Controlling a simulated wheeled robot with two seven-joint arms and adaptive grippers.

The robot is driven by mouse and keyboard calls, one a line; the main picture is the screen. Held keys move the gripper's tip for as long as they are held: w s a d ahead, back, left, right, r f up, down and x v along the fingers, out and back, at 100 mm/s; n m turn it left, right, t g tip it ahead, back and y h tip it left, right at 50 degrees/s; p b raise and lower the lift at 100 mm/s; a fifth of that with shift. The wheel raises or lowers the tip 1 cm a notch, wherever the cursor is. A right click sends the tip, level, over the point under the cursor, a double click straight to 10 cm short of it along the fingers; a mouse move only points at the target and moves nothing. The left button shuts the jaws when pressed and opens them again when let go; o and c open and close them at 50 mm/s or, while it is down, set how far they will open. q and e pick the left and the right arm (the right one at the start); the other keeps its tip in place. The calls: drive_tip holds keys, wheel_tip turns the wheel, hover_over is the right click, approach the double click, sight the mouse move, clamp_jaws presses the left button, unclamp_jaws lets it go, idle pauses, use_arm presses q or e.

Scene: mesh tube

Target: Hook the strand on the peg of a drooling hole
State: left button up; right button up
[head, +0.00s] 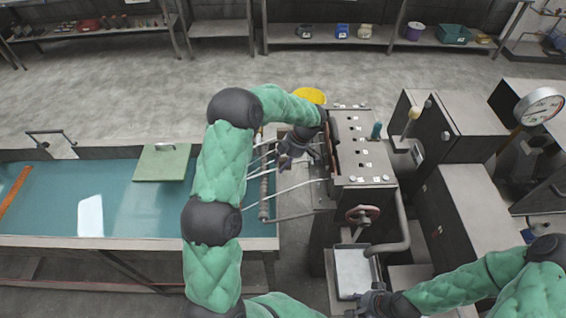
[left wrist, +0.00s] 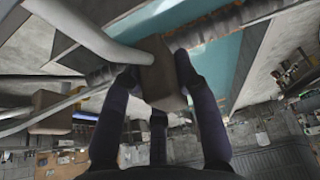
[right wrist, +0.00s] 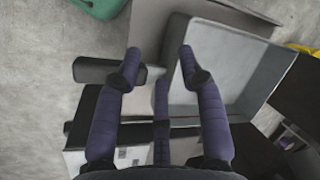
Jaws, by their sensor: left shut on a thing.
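Several white strands (head: 298,186) run from the extruder machine (head: 362,150) left over the water bath's end, toward a dark bar (head: 264,195). My left gripper (head: 298,150) is beside the machine's left face among these strands. In the left wrist view my left gripper (left wrist: 157,72) is shut on a brown block (left wrist: 160,85), and a thick white strand (left wrist: 85,35) reaches up to that block. I cannot tell whether the two are joined. The drooling hole and its peg cannot be made out. My right gripper (head: 365,300) is open and empty by a grey tray (head: 353,268); its fingers (right wrist: 160,58) stand apart.
The blue water bath (head: 120,205) with a green board (head: 163,163) lies left. A red handwheel (head: 362,215) and a bent pipe (head: 400,225) stick out at the machine's front. Dark cabinets and a dial gauge (head: 540,106) stand right. Open floor lies behind.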

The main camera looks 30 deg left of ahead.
sight(287, 158)
use_arm(q)
drive_tip(key=shift+f+b, duration=0.55)
use_arm(e)
drive_tip(key=shift+a+f, duration=0.1)
drive_tip(key=shift+f, duration=0.55)
use_arm(q)
drive_tip(key=o, duration=1.1)
drive_tip(key=shift+c, duration=0.2)
use_arm(e)
drive_tip(key=shift+s, duration=0.1)
use_arm(q)
drive_tip(key=v, duration=0.6)
drive_tip(key=shift+r, duration=0.35)
drive_tip(key=shift+w+d+r, duration=0.2)
drive_tip(key=shift+r, duration=0.5)
drive_tip(key=shift+r, duration=0.1)
use_arm(e)
drive_tip(key=shift+r, duration=0.15)
